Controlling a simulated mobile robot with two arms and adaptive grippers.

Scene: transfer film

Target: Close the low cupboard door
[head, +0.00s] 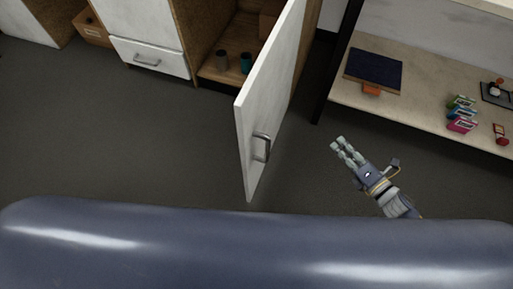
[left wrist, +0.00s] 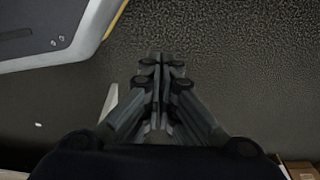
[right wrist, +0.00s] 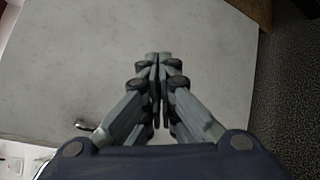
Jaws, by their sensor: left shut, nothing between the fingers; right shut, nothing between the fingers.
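The low cupboard door (head: 271,97) is white with a metal bar handle (head: 261,147). It stands wide open, swung out toward me from the cupboard (head: 213,68), whose inside shows. My right gripper (head: 339,143) is shut and empty, to the right of the door and apart from it in the head view. In the right wrist view the door's white face (right wrist: 215,70) fills most of the picture beyond the shut fingers (right wrist: 158,58), with the handle (right wrist: 88,127) at lower left. My left gripper (left wrist: 161,60) is shut and empty over the dark floor; the head view does not show it.
At right a shelf unit (head: 420,112) holds a dark blue item (head: 374,70) and small boxes (head: 461,113). Open floor (head: 110,140) lies left of the door.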

